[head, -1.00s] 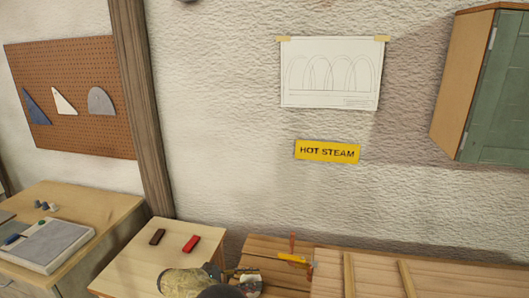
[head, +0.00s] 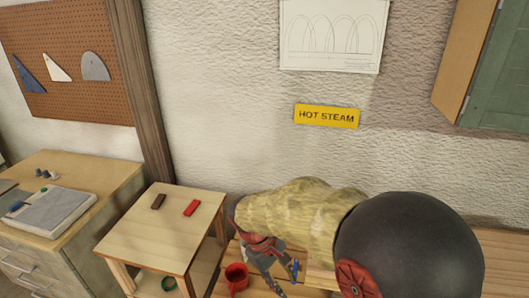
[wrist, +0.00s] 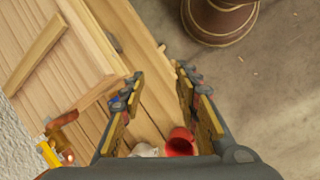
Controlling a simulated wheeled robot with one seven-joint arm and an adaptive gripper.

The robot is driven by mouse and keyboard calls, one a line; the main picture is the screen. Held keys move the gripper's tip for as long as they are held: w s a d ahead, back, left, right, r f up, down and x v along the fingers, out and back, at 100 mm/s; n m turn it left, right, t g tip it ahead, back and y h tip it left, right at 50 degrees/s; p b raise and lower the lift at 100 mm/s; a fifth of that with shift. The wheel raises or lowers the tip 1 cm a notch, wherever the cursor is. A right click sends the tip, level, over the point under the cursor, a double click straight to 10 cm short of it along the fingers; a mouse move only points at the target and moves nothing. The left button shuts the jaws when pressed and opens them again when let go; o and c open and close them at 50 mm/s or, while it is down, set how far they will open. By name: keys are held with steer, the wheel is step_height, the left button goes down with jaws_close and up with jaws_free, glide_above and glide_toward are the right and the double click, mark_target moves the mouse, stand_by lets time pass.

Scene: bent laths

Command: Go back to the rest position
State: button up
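My gripper (head: 283,278) is in the lower middle of the head view, pointing down over the wooden bench. My arm, with a straw-coloured sleeve and a dark round joint, hides much of the bench behind it. In the wrist view my gripper (wrist: 157,80) has its two fingers spread apart with nothing held between them. Bench planks and floor show beyond the fingers.
A red mug (head: 236,277) stands on the bench left of my gripper; it also shows in the wrist view (wrist: 180,142). A small table (head: 165,235) holds a dark block (head: 158,201) and a red block (head: 191,208). A brown pot (wrist: 220,18) stands on the floor.

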steer(key=s+d+r+m+t+y+b, duration=0.1)
steer(key=s+d+r+m+t+y, duration=0.3)
steer(key=s+d+r, duration=0.9)
steer(key=s+r+m+t, duration=0.2)
steer(key=s+m, duration=0.1)
steer(key=m, duration=0.1)
steer(key=shift+s+d+r+m, duration=0.2)
steer(key=shift+d+r+m, duration=0.1)
steer(key=shift+m, duration=0.1)
